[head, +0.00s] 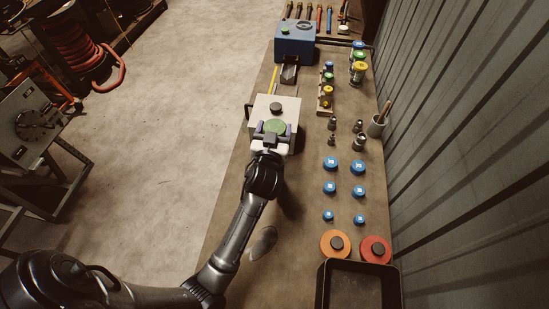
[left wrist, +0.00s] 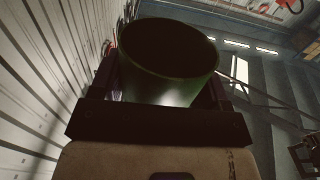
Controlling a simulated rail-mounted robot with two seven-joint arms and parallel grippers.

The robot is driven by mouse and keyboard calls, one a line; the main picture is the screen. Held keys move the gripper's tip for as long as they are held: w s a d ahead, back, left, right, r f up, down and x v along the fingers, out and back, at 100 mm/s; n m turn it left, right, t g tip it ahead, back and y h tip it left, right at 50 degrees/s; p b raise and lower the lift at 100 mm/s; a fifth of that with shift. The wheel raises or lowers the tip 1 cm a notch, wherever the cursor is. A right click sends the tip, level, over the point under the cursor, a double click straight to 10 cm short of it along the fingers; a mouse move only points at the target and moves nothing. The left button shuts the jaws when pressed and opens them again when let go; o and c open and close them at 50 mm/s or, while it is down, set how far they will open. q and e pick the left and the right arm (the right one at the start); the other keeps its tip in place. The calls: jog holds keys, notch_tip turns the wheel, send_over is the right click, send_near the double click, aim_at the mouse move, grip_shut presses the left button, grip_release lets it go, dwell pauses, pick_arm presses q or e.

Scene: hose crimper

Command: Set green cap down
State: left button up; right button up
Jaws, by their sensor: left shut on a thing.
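The green cap (head: 275,127) is a short round cap, seen from above in the head view. My left gripper (head: 273,130) is shut on it, with a finger at each side. The cap is over the near part of a pale box, and I cannot tell whether it touches the box. In the left wrist view the green cap (left wrist: 168,70) shows as a hollow cylinder with a dark opening, between the fingers of my left gripper (left wrist: 160,85). My right gripper is not in view.
The pale box (head: 290,107) has a dark knob (head: 275,108). A blue machine (head: 295,42) stands behind it. Blue caps (head: 330,163) and metal fittings stand to the right. Orange and red discs (head: 335,246) and a dark tray (head: 355,285) are nearer. Bare bench lies right of my left arm.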

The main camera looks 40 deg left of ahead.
pick_arm(q)
jog(key=shift+f+b, duration=0.85)
jog(key=shift+f, duration=3.95)
jog(key=shift+f+b, duration=0.25)
jog(key=shift+b, duration=0.1)
jog(key=o, duration=0.9)
jog(key=shift+r, duration=0.1)
jog(key=shift+p, duration=0.3)
jog(key=shift+d, duration=0.1)
